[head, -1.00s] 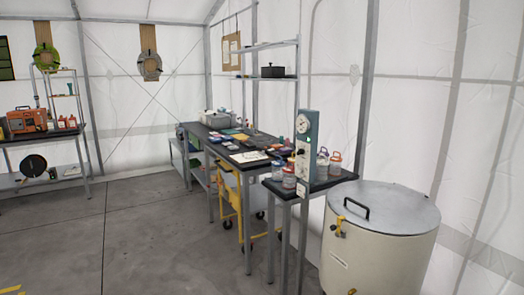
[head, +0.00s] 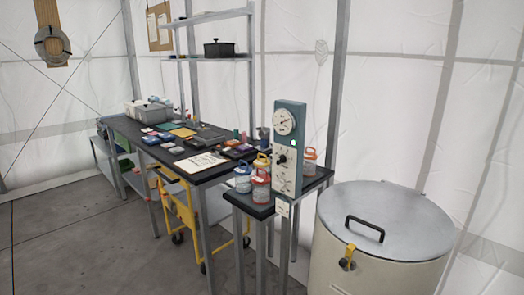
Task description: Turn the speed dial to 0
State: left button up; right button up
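A narrow blue-grey control panel (head: 289,147) stands upright on a post in front of a small dark table, right of the middle of the head view. It has a round white gauge (head: 284,121) with a dark needle at the top. Below the gauge is a black knob (head: 281,159) on a white plate with marks around it. A further white plate with small details sits lower down. The markings are too small to read, so I cannot tell which knob is the speed dial or its setting. Neither of my grippers is in view.
Lidded jars (head: 260,187) stand beside the panel on the small table (head: 250,208). A large cream drum with a grey lid (head: 385,215) stands to the right. A long dark workbench (head: 128,127) with many items and a yellow cart (head: 183,215) are left. Floor at left is clear.

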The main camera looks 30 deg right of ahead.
aim_at(283, 158)
jog(key=i+j+z, duration=0.1)
jog(key=i+z, duration=0.2)
jog(key=i, duration=0.25)
jog(key=i+j+z, duration=0.35)
jog(key=i, duration=0.2)
jog(key=i+l, duration=0.05)
jog(key=l, duration=0.05)
